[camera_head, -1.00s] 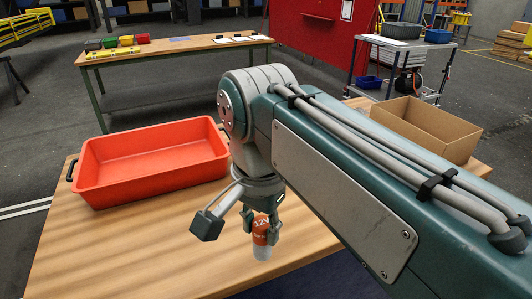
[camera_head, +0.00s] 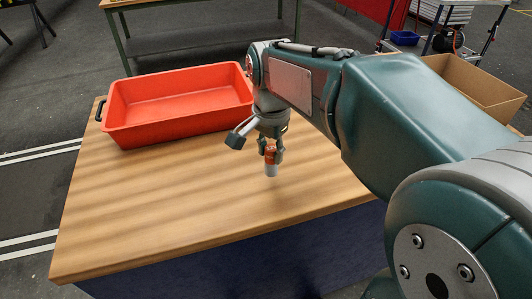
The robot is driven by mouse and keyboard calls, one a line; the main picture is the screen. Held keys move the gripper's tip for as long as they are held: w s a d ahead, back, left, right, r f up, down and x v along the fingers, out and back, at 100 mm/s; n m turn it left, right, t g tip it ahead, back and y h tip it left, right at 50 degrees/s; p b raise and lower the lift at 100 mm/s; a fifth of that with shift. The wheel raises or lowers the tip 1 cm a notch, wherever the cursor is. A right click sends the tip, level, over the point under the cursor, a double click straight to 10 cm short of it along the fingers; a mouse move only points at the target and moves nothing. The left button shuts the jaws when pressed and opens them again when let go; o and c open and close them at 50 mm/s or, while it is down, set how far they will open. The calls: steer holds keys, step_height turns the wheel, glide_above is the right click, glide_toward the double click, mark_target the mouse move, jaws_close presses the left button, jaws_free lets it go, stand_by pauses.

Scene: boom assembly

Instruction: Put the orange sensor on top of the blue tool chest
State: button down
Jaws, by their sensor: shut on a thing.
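My gripper (camera_head: 271,149) is shut on the orange sensor (camera_head: 271,158), a small upright cylinder with an orange upper part and a pale lower end. The fingers cover part of its sides. The sensor is over the wooden top (camera_head: 190,205) of a chest with a dark blue front (camera_head: 250,255), which looks like the blue tool chest. I cannot tell whether the sensor's lower end touches the wood or hangs just above it.
A red-orange tray (camera_head: 180,122) stands at the back left of the wooden top. An open cardboard box (camera_head: 480,85) is at the right behind my arm. The front and left of the top are bare. A workbench (camera_head: 190,45) stands behind.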

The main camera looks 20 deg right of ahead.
mark_target(270, 162)
steer(key=shift+w+d+f, duration=0.1)
steer(key=shift+w+f, duration=0.1)
steer(key=shift+f, duration=0.75)
steer(key=shift+w+f, duration=0.15)
steer(key=shift+f, duration=0.8)
steer(key=shift+f, duration=0.1)
steer(key=shift+c, duration=1.8)
jaws_free()
